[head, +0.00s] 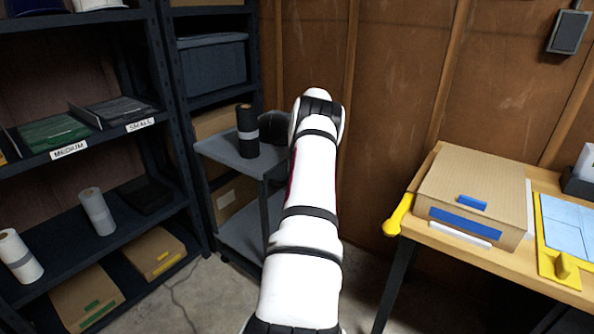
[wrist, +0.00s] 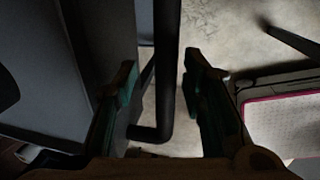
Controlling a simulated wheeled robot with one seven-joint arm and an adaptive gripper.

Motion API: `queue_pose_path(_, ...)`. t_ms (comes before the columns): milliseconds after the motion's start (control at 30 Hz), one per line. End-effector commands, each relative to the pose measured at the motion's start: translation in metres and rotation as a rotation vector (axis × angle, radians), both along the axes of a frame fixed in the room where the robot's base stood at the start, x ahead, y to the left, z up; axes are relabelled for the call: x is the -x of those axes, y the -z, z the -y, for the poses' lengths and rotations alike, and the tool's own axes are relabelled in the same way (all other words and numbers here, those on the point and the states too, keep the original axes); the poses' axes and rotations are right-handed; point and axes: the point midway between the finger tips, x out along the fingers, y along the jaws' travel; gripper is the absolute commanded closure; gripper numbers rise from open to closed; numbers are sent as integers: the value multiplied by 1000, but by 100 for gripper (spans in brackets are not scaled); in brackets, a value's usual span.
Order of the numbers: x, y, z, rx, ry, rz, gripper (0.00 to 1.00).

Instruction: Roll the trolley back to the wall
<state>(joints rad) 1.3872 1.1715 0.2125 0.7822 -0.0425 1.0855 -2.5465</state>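The grey trolley (head: 227,152) stands left of my arm in the head view, against the dark shelving, with an upper and a lower shelf. A black roll with a pale band (head: 247,130) stands upright on its top. Gaps show between bar and fingers. A grey trolley surface (wrist: 100,60) lies to the left.
Dark shelving (head: 75,160) with rolls, boxes and bins fills the left. A wooden workbench (head: 480,245) with a cardboard box (head: 475,190) and a yellow-handled tool (head: 399,214) stands at right. Concrete floor (head: 365,275) shows between my arm and the bench. The wooden wall (head: 395,90) is behind.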

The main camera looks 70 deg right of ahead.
Motion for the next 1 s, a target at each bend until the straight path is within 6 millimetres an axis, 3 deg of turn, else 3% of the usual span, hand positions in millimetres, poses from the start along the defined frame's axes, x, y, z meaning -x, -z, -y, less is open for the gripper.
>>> queue_pose_path(233,3,-16,0,0,1,0,62)
queue_pose_path(700,17,-101,-2,2,2,0,62)
queue_pose_path(1000,19,-117,-3,-2,2,-1,62)
